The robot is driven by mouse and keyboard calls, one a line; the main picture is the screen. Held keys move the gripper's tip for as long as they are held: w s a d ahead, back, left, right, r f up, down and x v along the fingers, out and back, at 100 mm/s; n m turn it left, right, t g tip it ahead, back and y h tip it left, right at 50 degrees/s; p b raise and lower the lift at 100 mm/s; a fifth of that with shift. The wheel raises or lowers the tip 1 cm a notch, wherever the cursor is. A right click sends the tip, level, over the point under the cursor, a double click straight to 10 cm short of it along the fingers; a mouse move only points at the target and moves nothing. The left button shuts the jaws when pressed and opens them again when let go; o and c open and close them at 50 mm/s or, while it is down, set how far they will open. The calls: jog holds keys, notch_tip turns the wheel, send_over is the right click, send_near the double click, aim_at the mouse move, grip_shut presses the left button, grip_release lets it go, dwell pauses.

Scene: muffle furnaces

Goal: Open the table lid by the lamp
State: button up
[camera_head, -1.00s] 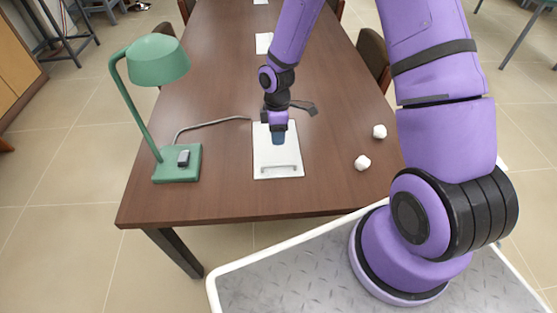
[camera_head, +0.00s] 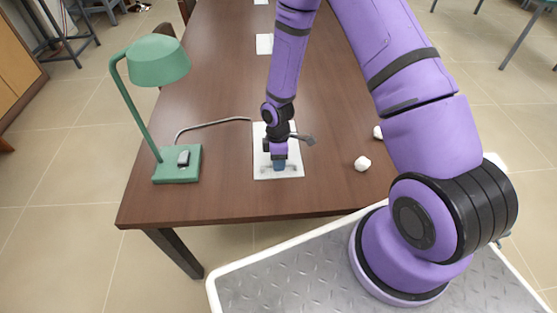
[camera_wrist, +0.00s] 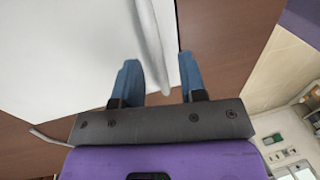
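The white table lid (camera_head: 262,138) is flat and closed in the wooden table top, to the right of the green lamp (camera_head: 160,62). Its bar handle is at the lid's near end, mostly hidden behind my gripper (camera_head: 279,165) in the head view. In the wrist view the lid (camera_wrist: 60,45) fills the upper left and the handle (camera_wrist: 152,45) runs between the two blue fingers of my gripper (camera_wrist: 160,62). The fingers are apart, with a gap on each side of the handle. I cannot tell how deep they reach around it.
The lamp's base (camera_head: 178,172) stands left of the lid, with a grey cable (camera_head: 212,123) running to the lid's edge. A white lump (camera_head: 362,163) lies to the right, and another is partly hidden by my arm. Another white lid (camera_head: 264,44) is farther back.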

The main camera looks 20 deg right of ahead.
grip_shut()
